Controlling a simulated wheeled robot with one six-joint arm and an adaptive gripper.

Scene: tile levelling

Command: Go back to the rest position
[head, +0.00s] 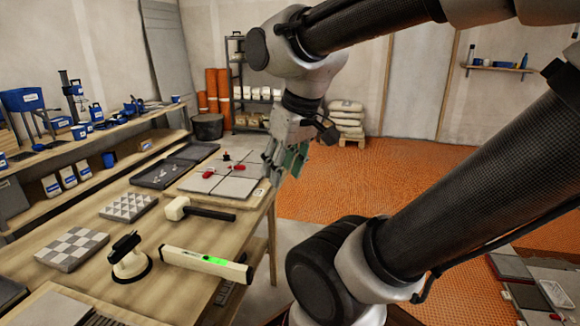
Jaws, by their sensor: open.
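My gripper (285,160) hangs from my raised arm near the right edge of the workbench, beside the grey tiles (225,178). It is open, and I see nothing held in it; its fingertips are small and partly dark in the head view. The grey tiles lie on a board with red clips (210,174) at their joints, and one dark piece stands among them.
On the workbench (95,210) are a mallet (200,210), a level with a green display (205,263), a suction cup (130,262) and checkered tile samples (73,248). Shelves with tools line the left wall. Orange matting (340,185) covers open floor beyond the bench.

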